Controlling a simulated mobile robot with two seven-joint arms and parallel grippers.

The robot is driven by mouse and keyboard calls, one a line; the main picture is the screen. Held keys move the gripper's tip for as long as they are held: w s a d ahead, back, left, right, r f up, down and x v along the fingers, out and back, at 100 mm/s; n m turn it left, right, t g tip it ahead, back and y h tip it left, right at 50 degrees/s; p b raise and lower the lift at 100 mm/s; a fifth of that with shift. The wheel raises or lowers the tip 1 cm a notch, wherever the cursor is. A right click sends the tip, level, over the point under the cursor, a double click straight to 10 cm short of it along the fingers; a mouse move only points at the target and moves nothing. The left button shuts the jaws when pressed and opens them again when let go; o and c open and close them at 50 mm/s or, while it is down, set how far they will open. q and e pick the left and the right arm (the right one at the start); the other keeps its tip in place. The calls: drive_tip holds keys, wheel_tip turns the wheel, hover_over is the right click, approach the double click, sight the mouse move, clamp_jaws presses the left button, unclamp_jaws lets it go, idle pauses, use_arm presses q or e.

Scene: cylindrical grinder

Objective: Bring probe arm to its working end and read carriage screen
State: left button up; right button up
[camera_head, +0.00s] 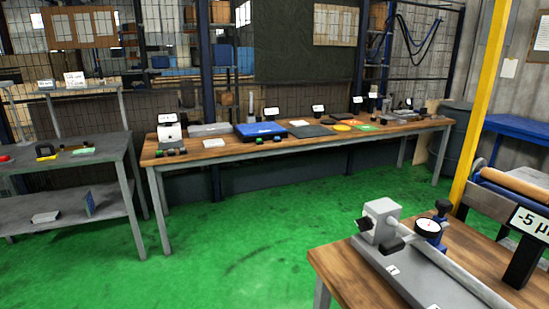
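A grey fixture with a long bed (425,278) lies on the wooden bench at the lower right. A block-like head (381,218) with dark knobs stands at its far end. A round white dial gauge (428,229) with a black top knob stands beside the head on a blue holder. A light rod runs from there toward the lower right edge. A white screen (533,224) on a black post reads "-5 µ", cut off by the right edge. I cannot tell which part is the probe arm or whether this is the carriage screen. Neither of my grippers is in view.
A yellow post (483,95) rises behind the near wooden bench (338,262). A long bench (230,149) across the room holds a blue case (260,130) and small items. A grey shelf table (70,150) stands at left. The green floor (240,235) between is clear.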

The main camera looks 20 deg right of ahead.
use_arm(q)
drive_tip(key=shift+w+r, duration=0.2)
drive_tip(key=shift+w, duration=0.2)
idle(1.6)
